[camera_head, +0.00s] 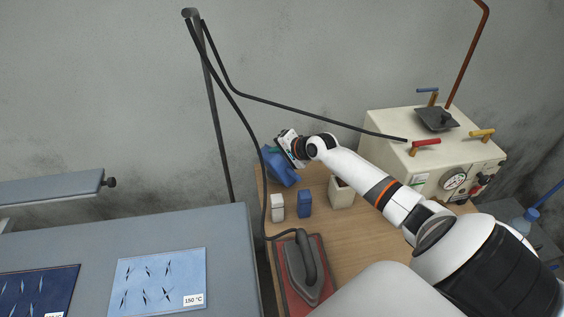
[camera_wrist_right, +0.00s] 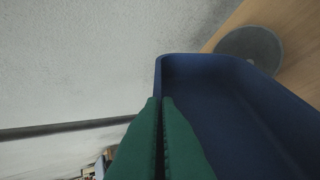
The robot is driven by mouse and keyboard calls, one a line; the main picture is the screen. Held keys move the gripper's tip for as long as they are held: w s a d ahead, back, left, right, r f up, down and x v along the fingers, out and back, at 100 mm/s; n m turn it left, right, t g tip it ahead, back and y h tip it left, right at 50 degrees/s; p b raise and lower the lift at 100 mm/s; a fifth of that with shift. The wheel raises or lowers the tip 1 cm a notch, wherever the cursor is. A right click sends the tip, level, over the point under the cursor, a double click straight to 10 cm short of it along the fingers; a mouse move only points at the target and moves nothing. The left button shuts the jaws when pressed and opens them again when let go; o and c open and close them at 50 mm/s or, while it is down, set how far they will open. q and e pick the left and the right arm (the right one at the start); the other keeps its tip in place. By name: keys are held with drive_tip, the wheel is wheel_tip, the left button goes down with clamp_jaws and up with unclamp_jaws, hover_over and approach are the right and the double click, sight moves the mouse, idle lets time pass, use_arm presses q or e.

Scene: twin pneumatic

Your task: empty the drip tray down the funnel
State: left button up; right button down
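My right gripper (camera_head: 290,148) is at the back left of the wooden table, shut on the wall of the blue drip tray (camera_head: 281,168). The tray looks tilted in the head view. In the right wrist view, the green fingertips (camera_wrist_right: 160,110) pinch the rim of the tray (camera_wrist_right: 215,70). The part of its inside that shows is plain dark blue; I cannot tell whether it holds liquid. A dark, square-topped piece that may be the funnel (camera_head: 437,119) sits on the cream machine, to the right of the gripper. My left gripper is out of view.
The cream machine (camera_head: 392,128) has coloured handles and a gauge. A white block (camera_head: 278,207), a blue block (camera_head: 304,203), a cream container (camera_head: 340,196) and an iron (camera_head: 297,268) on a red mat stand on the table. A black hose hangs beside the arm. A grey disc (camera_wrist_right: 250,43) lies beyond the tray.

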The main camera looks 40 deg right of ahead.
sight(266, 159)
use_arm(q)
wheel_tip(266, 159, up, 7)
drive_tip(key=p, duration=0.5)
use_arm(e)
drive_tip(key=a, duration=0.2)
drive_tip(key=a+r+n+h, duration=0.1)
drive_tip(key=shift+w+a+r, duration=0.1)
drive_tip(key=shift+w+a, duration=0.05)
drive_tip(key=shift+w, duration=0.15)
drive_tip(key=shift+a+f+h, duration=0.1)
drive_tip(key=shift+f+h, duration=0.2)
drive_tip(key=shift+f, duration=0.05)
drive_tip(key=shift+b, duration=0.35)
drive_tip(key=shift+a+f, duration=0.15)
drive_tip(key=shift+f, duration=0.25)
use_arm(q)
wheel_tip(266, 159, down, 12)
drive_tip(key=b, duration=1.1)
use_arm(e)
drive_tip(key=a+f+n+h, duration=0.5)
drive_tip(key=a+n+h, duration=0.1)
drive_tip(key=a+h, duration=0.2)
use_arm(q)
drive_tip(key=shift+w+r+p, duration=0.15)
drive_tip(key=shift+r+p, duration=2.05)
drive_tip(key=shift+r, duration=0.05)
use_arm(e)
wheel_tip(266, 159, up, 6)
drive_tip(key=shift+w, duration=0.45)
